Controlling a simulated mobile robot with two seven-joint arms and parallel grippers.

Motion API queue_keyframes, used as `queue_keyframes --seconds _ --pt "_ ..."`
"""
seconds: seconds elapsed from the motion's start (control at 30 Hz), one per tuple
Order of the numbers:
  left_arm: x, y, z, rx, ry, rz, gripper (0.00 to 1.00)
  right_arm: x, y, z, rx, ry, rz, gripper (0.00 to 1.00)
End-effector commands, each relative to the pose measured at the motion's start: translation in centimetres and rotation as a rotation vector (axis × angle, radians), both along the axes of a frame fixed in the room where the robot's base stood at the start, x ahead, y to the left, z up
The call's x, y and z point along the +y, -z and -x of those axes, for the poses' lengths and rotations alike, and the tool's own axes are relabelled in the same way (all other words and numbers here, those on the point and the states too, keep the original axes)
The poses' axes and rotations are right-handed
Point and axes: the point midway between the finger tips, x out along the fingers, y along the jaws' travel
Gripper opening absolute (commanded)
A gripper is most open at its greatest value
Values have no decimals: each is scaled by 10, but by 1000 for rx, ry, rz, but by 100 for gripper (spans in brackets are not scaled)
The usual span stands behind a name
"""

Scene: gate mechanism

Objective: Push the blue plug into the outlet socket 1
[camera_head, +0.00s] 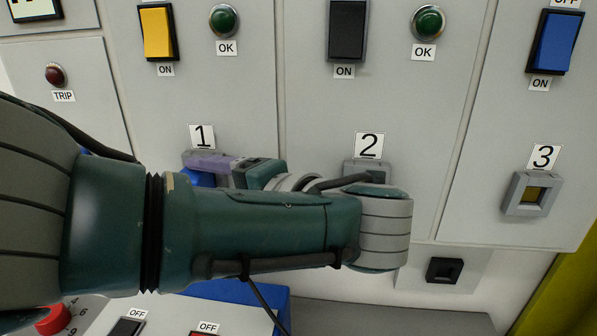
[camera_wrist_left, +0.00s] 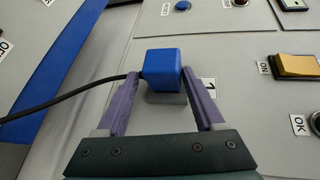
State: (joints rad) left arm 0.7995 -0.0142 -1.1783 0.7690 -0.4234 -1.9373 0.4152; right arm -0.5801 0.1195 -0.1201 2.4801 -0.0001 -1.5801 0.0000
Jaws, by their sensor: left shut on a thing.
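The blue plug (camera_wrist_left: 162,66) is a cube with a black cable running off to the left in the left wrist view. My left gripper (camera_wrist_left: 160,74) has its purple fingers shut on either side of it. The grey socket 1 (camera_wrist_left: 166,98) shows just beside the plug, next to its label. I cannot tell how deep the plug sits in it. In the head view a purple finger of my left gripper (camera_head: 212,163) is just below the "1" label, with a bit of blue plug (camera_head: 200,180) under it. My arm hides most of the plug and socket there. My right gripper is not in view.
Socket 2 (camera_head: 366,167) is partly behind my left arm. Socket 3 (camera_head: 528,194) is clear at the right. A small black outlet (camera_head: 444,270) is lower down. Switches and buttons line the panel above. A blue box (camera_head: 240,292) and a control panel (camera_head: 170,316) lie below.

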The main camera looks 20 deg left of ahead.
Motion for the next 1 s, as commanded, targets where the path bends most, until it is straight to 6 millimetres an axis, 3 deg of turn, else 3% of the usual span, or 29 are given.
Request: queue_keyframes --seconds 0.83,0.87,1.0 --pt "2 0 -6 1 0 -1 12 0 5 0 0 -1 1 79" --pt "2 0 -6 0 1 -1 68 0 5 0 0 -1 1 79" --pt "2 0 -6 0 1 0 67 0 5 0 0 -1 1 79"
